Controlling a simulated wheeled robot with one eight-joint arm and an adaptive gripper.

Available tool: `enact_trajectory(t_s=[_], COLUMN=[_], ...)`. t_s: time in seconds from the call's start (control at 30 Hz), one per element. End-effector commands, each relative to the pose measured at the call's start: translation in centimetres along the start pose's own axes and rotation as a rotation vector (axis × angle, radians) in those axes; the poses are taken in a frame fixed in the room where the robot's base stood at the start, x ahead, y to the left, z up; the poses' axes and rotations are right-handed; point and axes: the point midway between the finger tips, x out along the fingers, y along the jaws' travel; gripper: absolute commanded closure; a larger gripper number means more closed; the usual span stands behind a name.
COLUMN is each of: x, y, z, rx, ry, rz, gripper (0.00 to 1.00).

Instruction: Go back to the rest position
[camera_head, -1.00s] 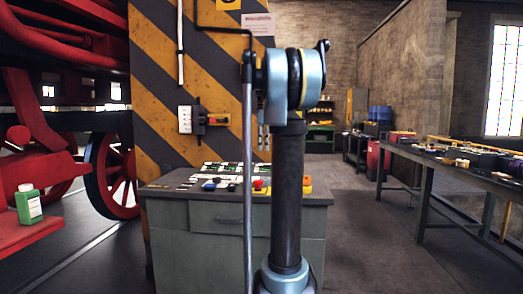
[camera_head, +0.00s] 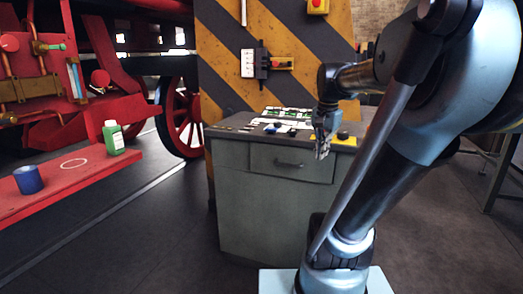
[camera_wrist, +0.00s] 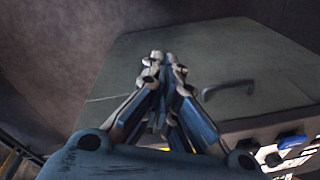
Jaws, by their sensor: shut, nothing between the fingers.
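My gripper (camera_head: 322,150) hangs in front of the grey cabinet (camera_head: 265,215), close to its top right front edge, pointing downward. In the wrist view my gripper (camera_wrist: 164,62) has its fingertips together, with nothing between them. The cabinet (camera_wrist: 200,60) fills much of the wrist view beyond the fingers, with its drawer handle (camera_wrist: 228,89) to their right. My arm covers the right side of the head view and hides part of the cabinet's right side.
The cabinet top carries several small parts, a board (camera_head: 288,113) and a dark knob (camera_head: 342,135). A red ledge (camera_head: 75,170) at left holds a green bottle (camera_head: 113,138) and a blue cup (camera_head: 28,179). A striped panel (camera_head: 225,60) stands behind. The floor in front is clear.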

Motion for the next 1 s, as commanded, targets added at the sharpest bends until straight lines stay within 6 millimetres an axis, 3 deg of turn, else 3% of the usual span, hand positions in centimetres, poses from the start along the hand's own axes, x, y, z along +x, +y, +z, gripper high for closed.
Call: enact_trajectory(t_s=[0.3, 0.5, 0.7, 1.0], x=[8.9, 13.6, 15.5, 15.5], y=[5.3, 7.8, 8.7, 8.7], z=[7.7, 10.8, 12.1, 12.1], rx=[-0.446, -0.667, -0.759, -0.764], ry=[0.035, 0.055, 0.063, 0.064], rz=[-0.016, -0.019, -0.020, -0.020], gripper=[1.00, 1.00, 1.00, 1.00])
